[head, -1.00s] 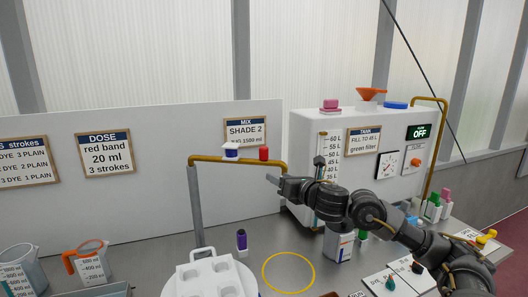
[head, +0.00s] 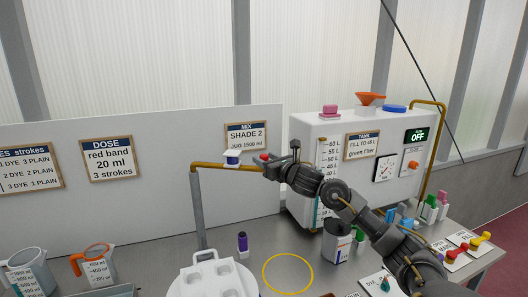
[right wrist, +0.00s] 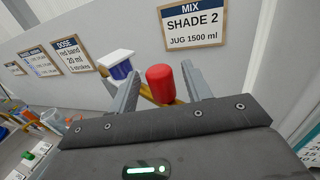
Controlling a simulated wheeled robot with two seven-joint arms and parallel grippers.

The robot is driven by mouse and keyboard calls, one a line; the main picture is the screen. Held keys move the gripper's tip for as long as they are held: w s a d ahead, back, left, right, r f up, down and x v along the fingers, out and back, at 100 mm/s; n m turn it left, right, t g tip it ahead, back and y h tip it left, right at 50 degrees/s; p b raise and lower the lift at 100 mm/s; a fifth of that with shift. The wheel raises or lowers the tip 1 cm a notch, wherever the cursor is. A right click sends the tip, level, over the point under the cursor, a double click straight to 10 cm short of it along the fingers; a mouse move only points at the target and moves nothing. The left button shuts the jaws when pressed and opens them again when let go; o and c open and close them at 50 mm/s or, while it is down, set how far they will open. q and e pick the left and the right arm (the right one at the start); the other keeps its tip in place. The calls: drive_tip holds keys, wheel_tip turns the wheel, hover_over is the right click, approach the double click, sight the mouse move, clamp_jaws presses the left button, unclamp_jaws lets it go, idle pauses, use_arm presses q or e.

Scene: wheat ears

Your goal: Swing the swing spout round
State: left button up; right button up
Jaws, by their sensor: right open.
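The swing spout (head: 214,167) is a brass pipe running level from the top of a grey post (head: 198,210) to the right. A white-and-blue fitting (head: 232,158) and a red knob (head: 264,157) stand on it. My right gripper (head: 275,160) is at the spout's right end, by the red knob, and hides part of that end. In the right wrist view its fingers are apart, and the red knob (right wrist: 160,84) shows between them. The white-and-blue fitting (right wrist: 118,65) is by the left finger. Contact with the knob cannot be told. My left gripper is out of view.
A white tank unit (head: 308,130) stands behind my right arm. A yellow ring (head: 288,287) marks the bench below the spout.

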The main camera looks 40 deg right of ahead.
drive_tip(key=shift+w, duration=0.75)
drive_tip(key=shift+c, duration=0.3)
clamp_jaws()
